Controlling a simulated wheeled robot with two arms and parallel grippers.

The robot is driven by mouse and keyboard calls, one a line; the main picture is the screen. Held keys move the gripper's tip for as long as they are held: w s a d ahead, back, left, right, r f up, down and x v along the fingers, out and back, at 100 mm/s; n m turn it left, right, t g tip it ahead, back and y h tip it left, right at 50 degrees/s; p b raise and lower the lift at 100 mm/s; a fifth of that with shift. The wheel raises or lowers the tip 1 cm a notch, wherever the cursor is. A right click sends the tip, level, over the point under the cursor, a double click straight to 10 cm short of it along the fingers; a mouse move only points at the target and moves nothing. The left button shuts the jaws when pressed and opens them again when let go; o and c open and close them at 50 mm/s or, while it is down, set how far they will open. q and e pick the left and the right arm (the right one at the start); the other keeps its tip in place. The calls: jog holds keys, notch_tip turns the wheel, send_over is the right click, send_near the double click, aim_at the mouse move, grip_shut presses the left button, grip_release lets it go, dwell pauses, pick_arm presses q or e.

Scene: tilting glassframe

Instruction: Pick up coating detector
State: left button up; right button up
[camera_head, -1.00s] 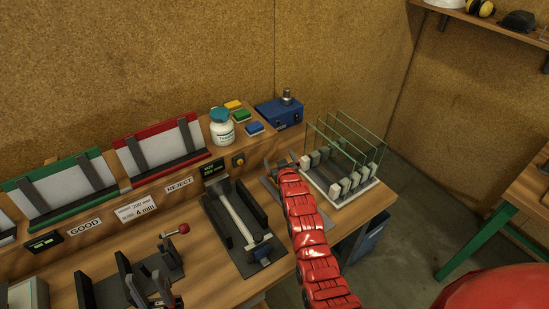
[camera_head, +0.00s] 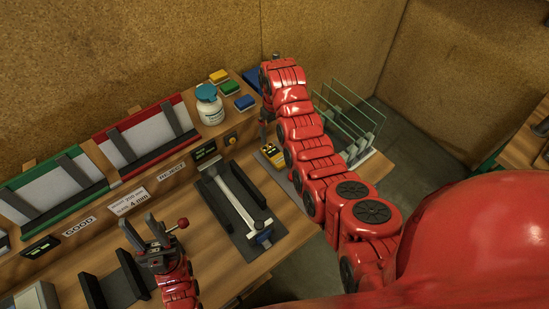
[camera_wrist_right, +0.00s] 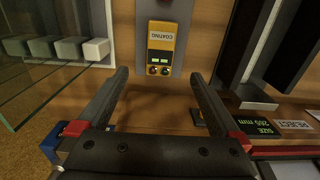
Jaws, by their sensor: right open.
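The coating detector (camera_head: 272,155) is a small yellow device lying on a grey plate on the bench, partly hidden by my right arm in the head view. In the right wrist view the detector (camera_wrist_right: 161,45) shows its "COATING" label, a small lit display and two knobs. My right gripper (camera_wrist_right: 158,75) is open and empty, its fingertips on either side of the detector's near end in that view, apart from it. In the head view the right gripper is mostly hidden behind my arm. My left gripper (camera_head: 142,229) appears open and empty over the bench's left part.
Glass panes in a rack (camera_head: 350,115) stand right of my right arm. A caliper-like gauge (camera_head: 240,205) lies left of the detector. A white bottle (camera_head: 209,106) and coloured blocks (camera_head: 230,88) stand on the rear shelf. A red-ball lever (camera_head: 183,223) is beside my left gripper.

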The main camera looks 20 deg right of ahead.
jog(key=b, duration=0.1)
send_over(274, 153)
notch_tip(274, 153, down, 6)
jog(key=shift+d+f, duration=0.1)
jog(key=shift+f, duration=0.15)
notch_tip(274, 153, down, 5)
jog(key=b, duration=0.3)
jog(key=shift+f, duration=0.2)
jog(key=shift+r, duration=0.1)
jog(key=shift+c, duration=0.3)
jog(key=shift+c, duration=1.1)
jog(key=c, duration=1.3)
jog(key=shift+r, duration=0.15)
